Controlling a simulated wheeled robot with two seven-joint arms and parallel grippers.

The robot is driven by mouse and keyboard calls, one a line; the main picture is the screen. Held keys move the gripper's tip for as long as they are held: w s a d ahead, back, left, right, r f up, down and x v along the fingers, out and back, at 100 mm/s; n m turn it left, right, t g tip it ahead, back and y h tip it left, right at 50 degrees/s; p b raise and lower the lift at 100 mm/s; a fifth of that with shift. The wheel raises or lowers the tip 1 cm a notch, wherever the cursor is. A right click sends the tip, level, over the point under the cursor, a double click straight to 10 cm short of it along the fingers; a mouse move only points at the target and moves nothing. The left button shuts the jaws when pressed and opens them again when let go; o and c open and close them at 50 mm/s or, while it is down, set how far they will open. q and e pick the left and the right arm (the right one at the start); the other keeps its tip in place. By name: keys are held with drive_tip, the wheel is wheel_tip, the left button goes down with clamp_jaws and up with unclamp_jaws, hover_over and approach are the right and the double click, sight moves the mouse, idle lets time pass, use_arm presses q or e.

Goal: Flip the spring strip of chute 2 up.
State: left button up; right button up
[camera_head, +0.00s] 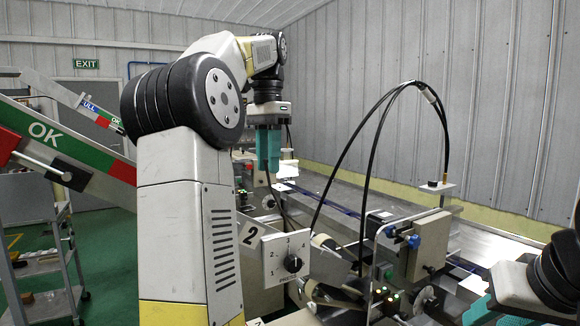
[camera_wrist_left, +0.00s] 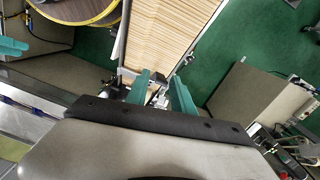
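My left gripper (camera_head: 268,150) points down behind my raised left arm in the head view, over the machine line. In the left wrist view its teal fingers (camera_wrist_left: 160,95) stand apart, with small metal parts visible beyond the gap. A chute (camera_wrist_left: 165,42) filled with stacked pale sticks lies just beyond the fingertips; its number does not show. I cannot make out the spring strip clearly. My right gripper (camera_head: 488,312) is partly visible at the lower right; its opening cannot be judged.
A dial box (camera_head: 287,262) and a machine with looping black cables (camera_head: 410,250) stand right of my left arm. A sloped OK chute (camera_head: 75,150) and a shelf cart (camera_head: 40,245) are at the left. A round drum (camera_wrist_left: 95,10) shows in the wrist view.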

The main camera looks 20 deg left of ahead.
use_arm(q)
drive_tip(key=shift+w+r, duration=0.1)
drive_tip(key=shift+r, duration=0.85)
drive_tip(key=o, duration=0.9)
drive_tip(key=s+d, duration=0.1)
drive_tip(key=s, duration=0.1)
drive_tip(key=s+d, duration=0.1)
drive_tip(key=s, duration=0.1)
drive_tip(key=s+d, duration=0.2)
drive_tip(key=s, duration=0.1)
drive_tip(key=shift+s+r, duration=0.1)
drive_tip(key=shift+r, duration=0.25)
drive_tip(key=shift+c, duration=0.2)
drive_tip(key=shift+s+d+r, duration=0.15)
drive_tip(key=shift+s+d, duration=0.3)
drive_tip(key=shift+s, duration=0.15)
drive_tip(key=shift+s+d+r, duration=0.1)
drive_tip(key=shift+s+d, duration=0.3)
drive_tip(key=shift+s, duration=0.2)
drive_tip(key=c, duration=0.9)
drive_tip(key=shift+o, duration=0.2)
drive_tip(key=s, duration=0.1)
drive_tip(key=s+d, duration=0.1)
drive_tip(key=s, duration=0.1)
drive_tip(key=s+d, duration=0.1)
drive_tip(key=shift+s+d+r, duration=0.15)
drive_tip(key=shift+s+d, duration=0.05)
drive_tip(key=shift+s, duration=0.05)
